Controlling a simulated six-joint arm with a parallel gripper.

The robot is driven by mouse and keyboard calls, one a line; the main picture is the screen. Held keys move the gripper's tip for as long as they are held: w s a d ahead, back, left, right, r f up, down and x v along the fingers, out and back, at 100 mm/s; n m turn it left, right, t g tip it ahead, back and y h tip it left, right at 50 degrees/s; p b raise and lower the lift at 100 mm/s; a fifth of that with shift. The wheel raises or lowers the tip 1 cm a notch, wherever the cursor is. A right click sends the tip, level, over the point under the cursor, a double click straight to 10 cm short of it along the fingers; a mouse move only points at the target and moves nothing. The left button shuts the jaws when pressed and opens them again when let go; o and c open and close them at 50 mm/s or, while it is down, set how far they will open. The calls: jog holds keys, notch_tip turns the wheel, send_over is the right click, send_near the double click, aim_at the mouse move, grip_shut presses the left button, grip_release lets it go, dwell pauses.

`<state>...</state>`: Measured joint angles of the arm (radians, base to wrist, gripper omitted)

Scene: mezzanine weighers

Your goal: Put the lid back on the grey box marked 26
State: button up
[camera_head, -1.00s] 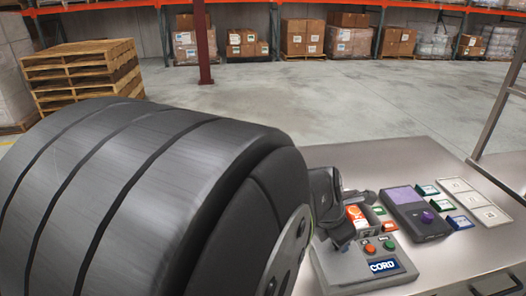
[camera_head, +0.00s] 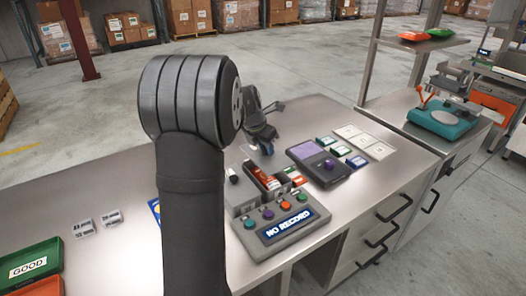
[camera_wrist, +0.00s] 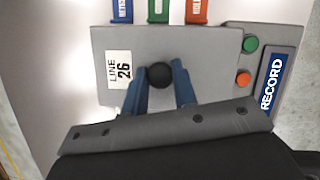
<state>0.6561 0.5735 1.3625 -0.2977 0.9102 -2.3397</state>
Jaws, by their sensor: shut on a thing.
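In the wrist view, a flat grey lid (camera_wrist: 205,55) fills the middle, with a white label (camera_wrist: 119,70) reading "LINE 26". My gripper (camera_wrist: 160,76) is shut on its round black knob (camera_wrist: 160,73), one blue fingertip on each side. The head view shows my gripper (camera_head: 263,149) pointing down, just past the grey box (camera_head: 241,203) in the picture. Red-orange items (camera_head: 263,178) show at this box. I cannot make out the lid's outline under the gripper in the head view, nor the height of the lid above the box.
A button panel (camera_head: 297,229) reading "NO RECORD" stands in front of the box. A purple-screened device (camera_head: 318,163), small coloured trays (camera_head: 341,151) and white squares (camera_head: 365,140) lie to the right. A green "GOOD" bin (camera_head: 30,265) is at far left. Bare tabletop (camera_head: 110,195) lies left.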

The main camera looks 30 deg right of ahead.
aim_at(263, 156)
jog(key=shift+f, duration=2.95)
jog(key=shift+f, duration=0.4)
jog(key=o, duration=1.5)
jog(key=shift+o, duration=0.2)
jog(key=shift+r, duration=3.5)
jog(key=shift+c, duration=0.2)
grip_shut()
